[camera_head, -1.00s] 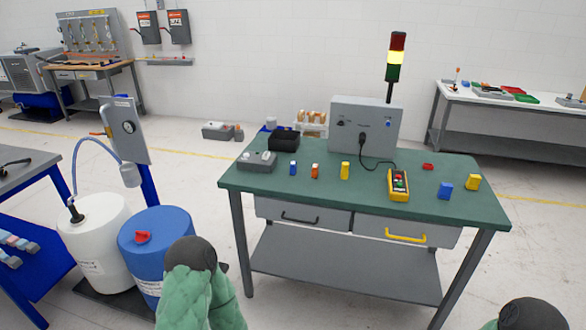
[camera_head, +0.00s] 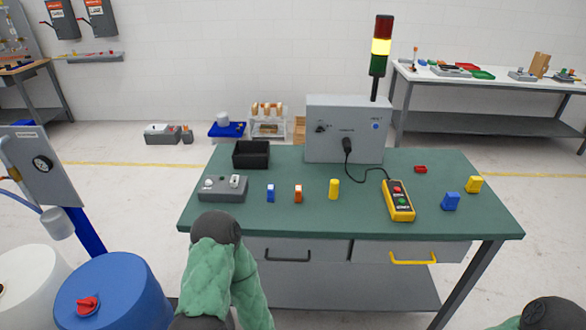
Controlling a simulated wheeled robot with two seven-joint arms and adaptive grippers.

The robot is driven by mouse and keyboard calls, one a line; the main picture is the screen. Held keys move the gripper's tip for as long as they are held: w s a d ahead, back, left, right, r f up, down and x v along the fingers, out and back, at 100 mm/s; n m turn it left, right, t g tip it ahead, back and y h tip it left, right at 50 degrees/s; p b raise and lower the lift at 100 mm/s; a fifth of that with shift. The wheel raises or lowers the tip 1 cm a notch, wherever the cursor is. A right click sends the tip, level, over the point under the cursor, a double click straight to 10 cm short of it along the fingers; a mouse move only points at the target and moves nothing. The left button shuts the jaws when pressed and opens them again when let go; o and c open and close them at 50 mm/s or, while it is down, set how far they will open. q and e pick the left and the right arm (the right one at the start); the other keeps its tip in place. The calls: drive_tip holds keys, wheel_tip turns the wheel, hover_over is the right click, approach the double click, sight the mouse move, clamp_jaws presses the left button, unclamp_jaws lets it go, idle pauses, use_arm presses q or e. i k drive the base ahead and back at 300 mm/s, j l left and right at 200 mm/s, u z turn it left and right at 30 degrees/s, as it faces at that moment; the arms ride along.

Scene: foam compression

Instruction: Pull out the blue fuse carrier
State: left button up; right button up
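A small upright blue piece (camera_head: 270,193) stands on the green table (camera_head: 300,220) at the left. It looks like the blue fuse carrier, though it is small in view. An orange piece (camera_head: 298,193) and a yellow piece (camera_head: 333,189) stand to its right, apart from it. A larger blue block (camera_head: 451,201) lies near the right end of the table. Parts of both my arms show at the bottom, in green padded sleeves with dark joints. Neither gripper's fingers are visible.
A grey box (camera_head: 222,188) and a black bin (camera_head: 251,155) stand at the table's left. A grey control box (camera_head: 345,130) stands at the back, cabled near a yellow pendant (camera_head: 398,200). A blue drum (camera_head: 112,292) stands at lower left. The front strip of tabletop is clear.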

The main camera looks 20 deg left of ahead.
sight(270, 189)
drive_tip(key=i+j+z, duration=0.15)
drive_tip(key=j, duration=0.2)
drive_tip(key=i+j+z, duration=0.15)
drive_tip(key=j, duration=0.2)
drive_tip(key=i+j+z, duration=0.15)
drive_tip(key=j, duration=0.2)
